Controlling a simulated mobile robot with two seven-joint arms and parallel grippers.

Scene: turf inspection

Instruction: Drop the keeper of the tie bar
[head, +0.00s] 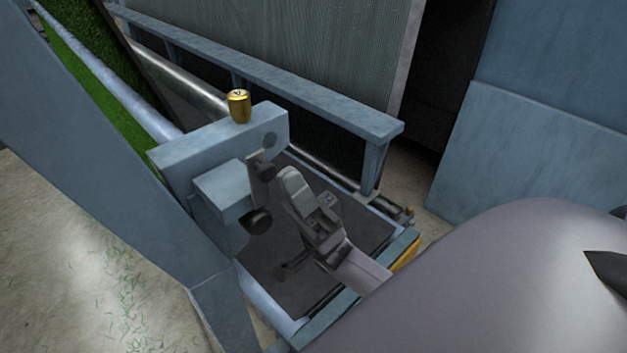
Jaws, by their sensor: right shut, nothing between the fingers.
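My right gripper (290,181) reaches in from the lower right, shut and empty. Its fingertips are close to a small dark grey latch piece (262,168) on the side of a blue-grey bracket block (225,146); I cannot tell whether they touch. This piece looks like the keeper, but I cannot be sure. My left gripper is not in view.
A gold can (239,106) stands on top of the block. A dark mat or tray floor (285,278) lies below my gripper inside a blue frame. Green turf (85,75) is at the upper left. Blue panels (530,160) stand at the right. Grass clippings lie on the floor at left.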

